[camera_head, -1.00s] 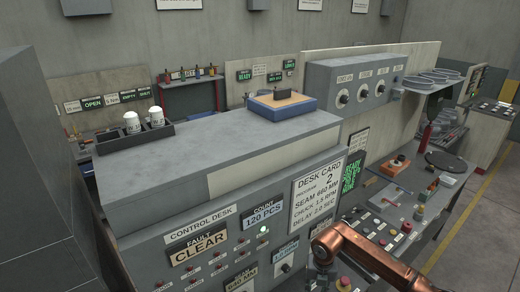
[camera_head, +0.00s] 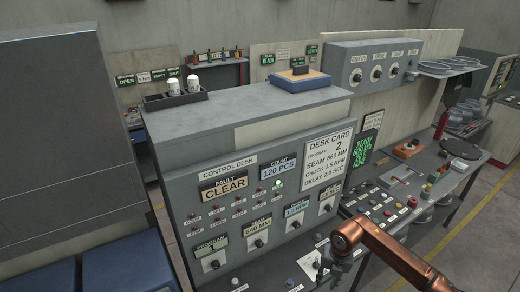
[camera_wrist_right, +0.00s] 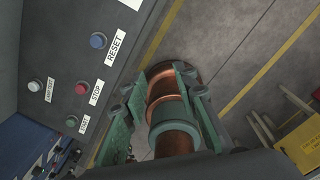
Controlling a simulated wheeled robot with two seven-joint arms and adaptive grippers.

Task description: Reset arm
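My right gripper (camera_head: 333,265) hangs at the lower middle of the head view, at the end of my copper arm, over the front ledge of the control desk. In the right wrist view my right gripper (camera_wrist_right: 167,75) shows its teal fingers spread apart. A copper cylinder with a teal band shows between them; I cannot tell what it is, and I see no grip on it. A blue button (camera_wrist_right: 97,40) labelled RESET sits on the panel left of the fingers, apart from them. My left gripper is in no view.
The wrist view shows a red STOP button (camera_wrist_right: 82,88) and a START button (camera_wrist_right: 72,121) beside the gripper. Open floor (camera_wrist_right: 225,40) lies beyond the panel's edge.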

